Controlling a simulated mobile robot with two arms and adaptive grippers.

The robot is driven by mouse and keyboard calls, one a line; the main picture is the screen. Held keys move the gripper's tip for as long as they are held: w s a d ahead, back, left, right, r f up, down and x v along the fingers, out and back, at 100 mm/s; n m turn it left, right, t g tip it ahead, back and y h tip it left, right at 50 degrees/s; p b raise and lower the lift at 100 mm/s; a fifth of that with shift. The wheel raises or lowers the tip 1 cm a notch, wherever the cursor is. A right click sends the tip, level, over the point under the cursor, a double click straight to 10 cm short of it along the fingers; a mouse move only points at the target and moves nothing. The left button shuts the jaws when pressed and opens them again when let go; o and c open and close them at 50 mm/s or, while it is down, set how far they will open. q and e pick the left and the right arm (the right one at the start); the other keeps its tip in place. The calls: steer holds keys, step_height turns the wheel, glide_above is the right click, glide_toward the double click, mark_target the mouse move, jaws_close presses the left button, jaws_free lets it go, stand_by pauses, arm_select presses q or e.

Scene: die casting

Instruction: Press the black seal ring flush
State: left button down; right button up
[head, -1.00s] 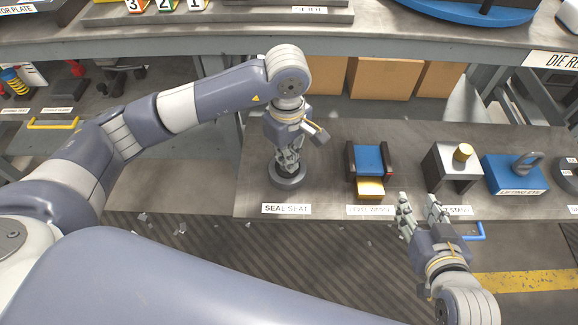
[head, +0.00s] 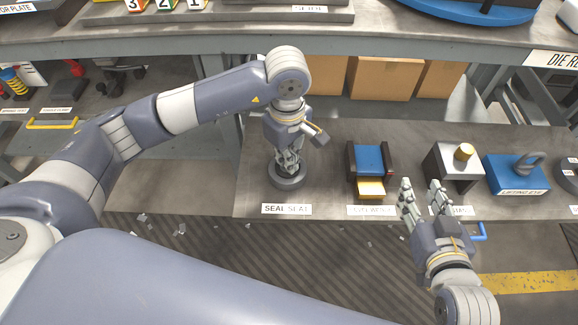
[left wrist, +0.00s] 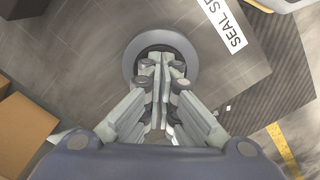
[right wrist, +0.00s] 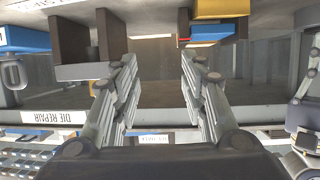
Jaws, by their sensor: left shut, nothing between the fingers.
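The round grey seal seat (head: 287,184) stands on the low bench behind the label "SEAL SEAT". My left gripper (head: 288,167) points down over its middle with its fingers shut and empty. In the left wrist view the seat's rim (left wrist: 135,62) encircles the fingertips (left wrist: 161,66), which cover most of the centre.
Right of the seat on the bench stand a blue and yellow block in a dark holder (head: 369,162), a grey stand with a yellow knob (head: 453,170) and a blue lifting eye (head: 512,175). Cardboard boxes (head: 384,78) lie behind, under the upper table.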

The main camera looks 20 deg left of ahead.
arm_select(q)
steer(key=shift+f, duration=0.4)
arm_select(e)
steer(key=shift+w+a+r+t+y, duration=0.15)
steer(key=shift+w+r+t, duration=0.1)
steer(key=shift+r+t, duration=0.25)
steer(key=shift+w+a+r+t+y, duration=0.15)
steer(key=shift+w+r+t, duration=0.15)
steer(key=shift+r, duration=0.35)
arm_select(q)
steer(key=shift+r, duration=0.1)
arm_select(e)
steer(key=shift+s, duration=0.1)
